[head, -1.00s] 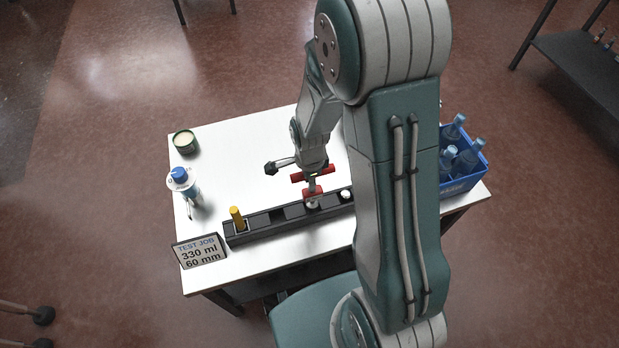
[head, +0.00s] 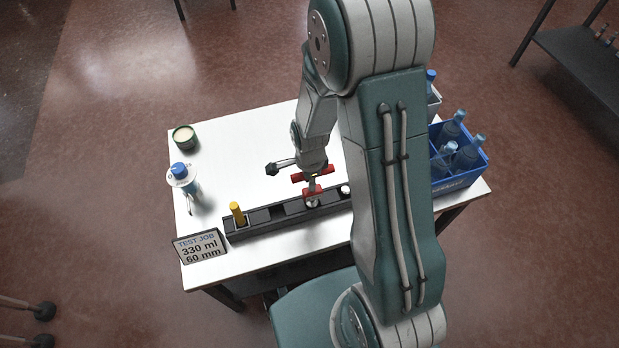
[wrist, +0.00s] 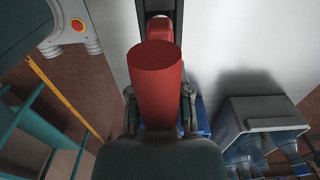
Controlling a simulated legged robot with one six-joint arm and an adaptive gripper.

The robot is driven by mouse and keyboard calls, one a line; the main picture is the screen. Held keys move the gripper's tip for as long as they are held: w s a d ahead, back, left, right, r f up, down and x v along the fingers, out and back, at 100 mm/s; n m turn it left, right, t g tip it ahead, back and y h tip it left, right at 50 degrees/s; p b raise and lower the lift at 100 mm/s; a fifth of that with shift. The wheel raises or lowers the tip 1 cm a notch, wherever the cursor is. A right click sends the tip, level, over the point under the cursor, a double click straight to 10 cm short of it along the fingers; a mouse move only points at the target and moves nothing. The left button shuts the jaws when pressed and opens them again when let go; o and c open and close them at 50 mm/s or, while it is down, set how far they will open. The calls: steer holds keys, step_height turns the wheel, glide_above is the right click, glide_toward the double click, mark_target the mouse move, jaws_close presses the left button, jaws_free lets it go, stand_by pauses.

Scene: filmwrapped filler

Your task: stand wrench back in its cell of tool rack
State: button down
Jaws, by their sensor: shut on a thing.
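The wrench (head: 319,172) shows as red parts with a short grey piece between them, under my wrist in the head view. My gripper (wrist: 158,92) is shut on its thick red body (wrist: 160,82), one finger on each side in the wrist view. The black tool rack (head: 265,222) runs along the near side of the white table. The wrench's lower red part is over the rack's right half, close to a round pale top there. Whether its lower end is inside a cell I cannot tell.
A yellow-handled tool (head: 237,212) stands in the rack's left end. A sign (head: 200,248), a blue-capped bottle (head: 181,178) and a green tin (head: 184,138) are on the left. A blue crate of bottles (head: 462,178) is on the right. The table's middle left is clear.

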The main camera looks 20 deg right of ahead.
steer(key=shift+f, duration=0.7)
steer(key=shift+c, duration=2.4)
jaws_free()
step_height(320, 180, up, 12)
steer(key=shift+f, duration=0.1)
steer(key=s+r+n+t, duration=0.2)
steer(key=s+r+n, duration=0.5)
steer(key=r+n, duration=0.2)
steer(key=s+r+n+t, duration=0.3)
steer(key=s+r+n, duration=0.4)
steer(key=r+n, duration=0.2)
step_height(320, 180, up, 3)
steer(key=shift+d+f+t, duration=0.1)
steer(key=shift+d+t, duration=0.2)
